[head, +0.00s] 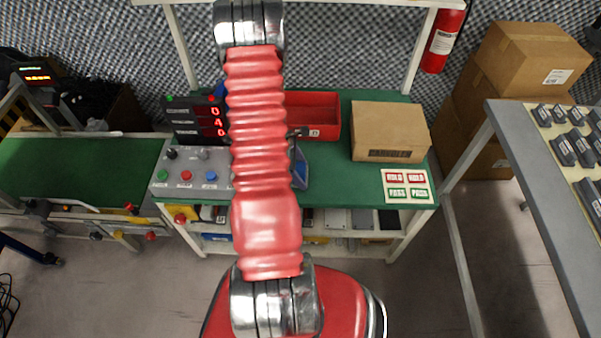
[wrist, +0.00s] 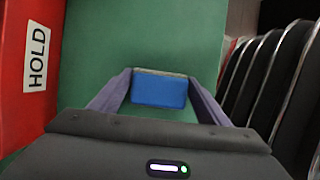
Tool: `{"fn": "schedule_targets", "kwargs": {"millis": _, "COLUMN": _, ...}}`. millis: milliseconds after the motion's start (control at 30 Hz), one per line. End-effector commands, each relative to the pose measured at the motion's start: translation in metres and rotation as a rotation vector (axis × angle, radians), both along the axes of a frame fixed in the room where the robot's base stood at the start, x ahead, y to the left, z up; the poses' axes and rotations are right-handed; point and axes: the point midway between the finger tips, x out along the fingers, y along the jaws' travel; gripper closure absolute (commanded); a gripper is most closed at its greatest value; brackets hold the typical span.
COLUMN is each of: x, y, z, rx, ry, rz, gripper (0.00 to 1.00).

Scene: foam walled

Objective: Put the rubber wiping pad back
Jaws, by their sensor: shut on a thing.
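The wiping pad (wrist: 159,91) is a small blue block with a thin tan edge along its far side. My gripper (wrist: 160,75) is shut on it, with one purple-grey finger at each side, in the wrist view. Below and beyond it is the green bench top (wrist: 150,32); I cannot tell whether the pad touches it. In the head view my red arm covers the middle of the bench (head: 345,185), and the gripper and pad are mostly hidden behind it.
A red bin (head: 325,108) stands at the back; a red wall marked HOLD (wrist: 22,70) is left in the wrist view. A cardboard box (head: 388,130) and a HOLD/PASS label sheet (head: 407,186) are on the right. A button panel (head: 190,175) and a red-digit display (head: 195,120) are left.

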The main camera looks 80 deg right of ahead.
Motion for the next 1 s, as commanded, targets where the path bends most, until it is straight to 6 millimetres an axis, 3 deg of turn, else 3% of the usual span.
{"fn": "schedule_targets", "kwargs": {"millis": 300, "x": -0.0001, "y": -0.0001, "z": -0.0019, "rx": 0.000, "ry": 0.000, "rz": 0.000, "gripper": 0.51}}
{"fn": "schedule_targets", "kwargs": {"millis": 333, "x": 0.0000, "y": -0.0002, "z": -0.0015, "rx": 0.000, "ry": 0.000, "rz": 0.000, "gripper": 0.28}}
{"fn": "schedule_targets", "kwargs": {"millis": 567, "x": 0.0000, "y": -0.0002, "z": -0.0014, "rx": 0.000, "ry": 0.000, "rz": 0.000, "gripper": 0.12}}
{"fn": "schedule_targets", "kwargs": {"millis": 1000, "x": 0.0024, "y": -0.0003, "z": 0.0059, "rx": -0.002, "ry": 0.000, "rz": 0.001, "gripper": 0.12}}
